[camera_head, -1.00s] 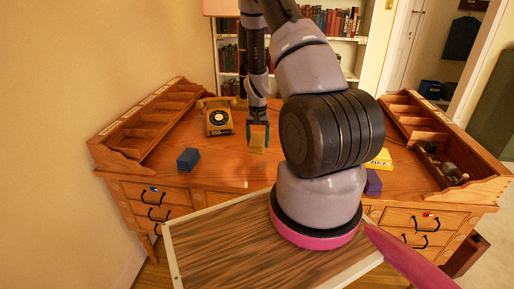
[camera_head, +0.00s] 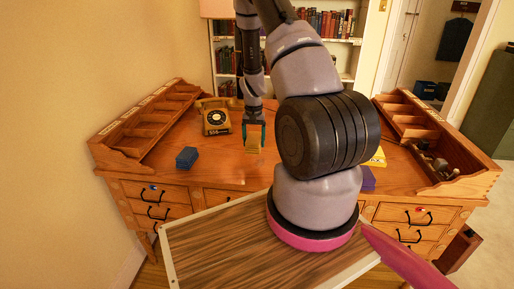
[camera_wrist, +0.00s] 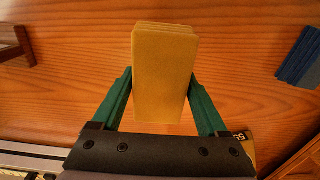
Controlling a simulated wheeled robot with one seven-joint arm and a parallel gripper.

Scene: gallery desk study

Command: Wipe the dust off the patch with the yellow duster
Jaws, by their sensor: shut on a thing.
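My gripper (camera_head: 254,136) is shut on the yellow duster (camera_head: 254,146), a mustard-coloured block, over the middle of the desk. In the wrist view the duster (camera_wrist: 163,75) stands out between the green fingers of my gripper (camera_wrist: 160,88), one on each side. I cannot tell whether its lower end touches the desktop. The dust patch cannot be made out in either view; the wood around the duster looks mostly plain.
On the desk (camera_head: 225,172), a blue block (camera_head: 187,157) lies left and an old telephone (camera_head: 215,118) stands behind it. A purple block (camera_head: 368,180) and a yellow item (camera_head: 378,157) are right, partly behind my arm. Raised wooden compartments (camera_head: 160,120) line both sides.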

